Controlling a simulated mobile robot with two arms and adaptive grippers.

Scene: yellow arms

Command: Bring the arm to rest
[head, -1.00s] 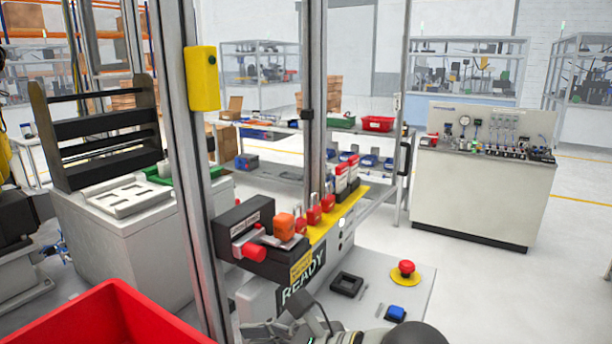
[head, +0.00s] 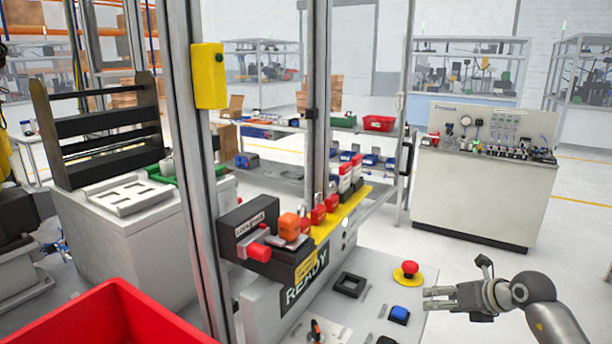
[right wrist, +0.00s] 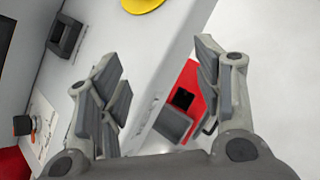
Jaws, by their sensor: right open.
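My right gripper (head: 430,298) is in the head view at the lower right, off the right edge of the grey control panel (head: 368,312). Its arm comes in from the lower right and its fingers point left. In the right wrist view the two fingers of this gripper (right wrist: 158,85) stand wide apart with nothing held between them. The panel edge and floor show behind them. My left gripper is in neither view.
A red emergency button (head: 410,267) and a blue button (head: 398,313) sit on the panel near the gripper. A red bin (head: 120,315) stands lower left. A metal post (head: 195,170) rises left of the padlocks (head: 318,214).

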